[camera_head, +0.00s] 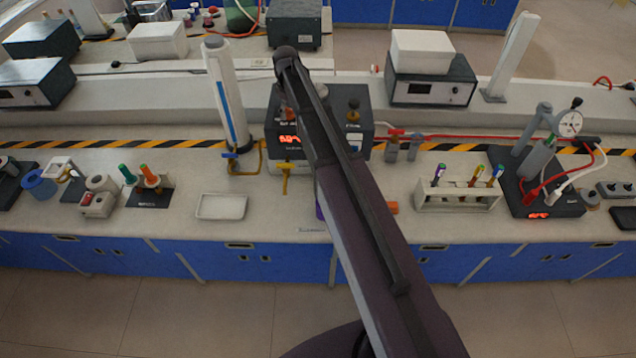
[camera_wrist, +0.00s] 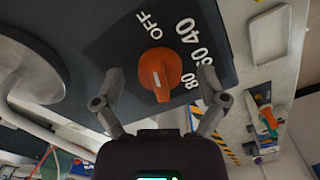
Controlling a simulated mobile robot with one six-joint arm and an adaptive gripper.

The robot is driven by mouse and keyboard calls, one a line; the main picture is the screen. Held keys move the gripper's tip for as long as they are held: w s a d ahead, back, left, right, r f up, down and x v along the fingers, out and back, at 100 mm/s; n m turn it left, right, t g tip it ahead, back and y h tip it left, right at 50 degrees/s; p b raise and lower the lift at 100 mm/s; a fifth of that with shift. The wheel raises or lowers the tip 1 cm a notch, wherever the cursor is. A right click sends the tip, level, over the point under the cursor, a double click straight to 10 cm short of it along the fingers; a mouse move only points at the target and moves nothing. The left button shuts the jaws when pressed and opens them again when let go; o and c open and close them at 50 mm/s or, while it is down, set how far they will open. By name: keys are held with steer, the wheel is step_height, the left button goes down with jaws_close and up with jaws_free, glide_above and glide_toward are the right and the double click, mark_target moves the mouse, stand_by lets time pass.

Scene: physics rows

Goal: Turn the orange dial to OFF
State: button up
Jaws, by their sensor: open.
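The orange dial (camera_wrist: 160,70) sits on a dark panel (camera_wrist: 105,50) in the wrist view. White marks surround it: OFF (camera_wrist: 148,25) above, 40 (camera_wrist: 187,30) at upper right and 80 (camera_wrist: 190,82) at lower right; others are partly covered. The dial's raised grip runs roughly up and down, its narrow end downward, away from OFF. My gripper (camera_wrist: 160,78) is open, one finger left and one right of the dial. I cannot tell whether either finger touches it.
A dark box with a red display (camera_head: 288,140) stands behind my arm. A white tray (camera_head: 222,206) lies left of it, and a rack of tubes (camera_head: 457,193) stands right. A tall white column (camera_head: 226,95) rises at left. Bare bench shows around the tray.

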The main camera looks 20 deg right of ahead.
mark_target(288, 109)
steer(key=m, duration=0.8)
steer(key=shift+a, duration=0.15)
steer(key=m, duration=0.8)
steer(key=shift+a, duration=0.1)
steer(key=shift+r+p, duration=0.35)
steer(key=shift+p, duration=0.05)
step_height(288, 109, up, 13)
steer(key=p, duration=1.3)
steer(key=s+f+n+b, duration=0.2)
steer(key=s+f+b, duration=0.4)
steer(key=s, duration=0.4)
steer(key=s+f+n+b, duration=0.3)
steer(key=s+f+b, duration=0.2)
steer(key=s, duration=0.5)
steer(key=s+d+f+n+b, duration=0.1)
steer(key=s+f+n+b, duration=0.1)
steer(key=s+f+b, duration=0.4)
steer(key=shift+s+f+b, duration=0.3)
steer(key=shift+s+b, duration=0.05)
steer(key=shift+s, duration=1.6)
